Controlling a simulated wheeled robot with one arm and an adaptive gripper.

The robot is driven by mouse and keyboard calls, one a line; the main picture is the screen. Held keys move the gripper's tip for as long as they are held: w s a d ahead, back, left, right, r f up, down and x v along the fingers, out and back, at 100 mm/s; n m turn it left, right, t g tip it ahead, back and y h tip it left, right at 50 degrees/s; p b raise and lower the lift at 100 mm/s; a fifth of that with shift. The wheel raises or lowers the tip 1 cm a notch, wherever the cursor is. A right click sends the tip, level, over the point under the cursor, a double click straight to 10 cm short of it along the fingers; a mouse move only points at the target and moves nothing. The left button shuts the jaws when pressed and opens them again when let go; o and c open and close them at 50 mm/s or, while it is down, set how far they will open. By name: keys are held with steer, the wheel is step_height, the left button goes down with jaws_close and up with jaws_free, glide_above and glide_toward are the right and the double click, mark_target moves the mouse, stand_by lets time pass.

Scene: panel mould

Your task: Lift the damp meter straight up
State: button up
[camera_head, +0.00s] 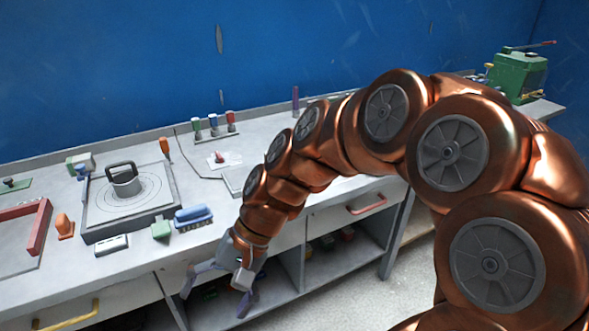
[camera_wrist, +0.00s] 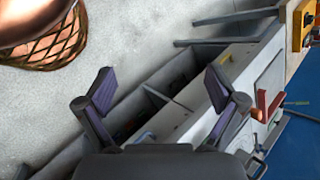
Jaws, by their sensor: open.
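I cannot tell for sure which thing is the damp meter. A small pale box (camera_head: 112,245) lies at the worktop's front edge, left of my gripper, and may be it. My gripper (camera_head: 215,290) hangs in front of the worktop's front edge, by the open shelves below. In the wrist view my gripper (camera_wrist: 160,86) has its two dark-padded fingers spread wide, with nothing between them. It touches no object that I can make out.
The grey worktop (camera_head: 50,248) carries a square plate with a round handled piece (camera_head: 124,182), a blue brush (camera_head: 193,216), a green block (camera_head: 161,228) and a red frame (camera_head: 38,235). A green machine (camera_head: 518,75) stands far right. Floor (camera_head: 350,292) is clear.

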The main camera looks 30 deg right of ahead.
steer(key=w+d+r+m+t+y, duration=0.2)
steer(key=w+d+m+t+y, duration=0.15)
steer(key=w+d+m, duration=0.45)
steer(key=w+d+r+m+t+y, duration=0.2)
steer(key=w+d+m+t, duration=0.25)
steer(key=w, duration=0.75)
steer(key=w+d+f+m+t+h, duration=0.25)
steer(key=d+m, duration=0.25)
steer(key=d, duration=0.5)
steer(key=w+d+f+m+t+h+b, duration=0.1)
steer(key=d+f+m+t+h, duration=0.3)
steer(key=d, duration=0.5)
steer(key=w+d+f+m+t+h, duration=0.15)
steer(key=d+m+t, duration=0.35)
steer(key=d, duration=0.5)
steer(key=shift+m+g, duration=0.25)
steer(key=shift+g, duration=0.5)
steer(key=shift+p+x, duration=1.1)
steer(key=shift+x, duration=2.9)
steer(key=shift+f, duration=0.1)
steer(key=c, duration=1.7)
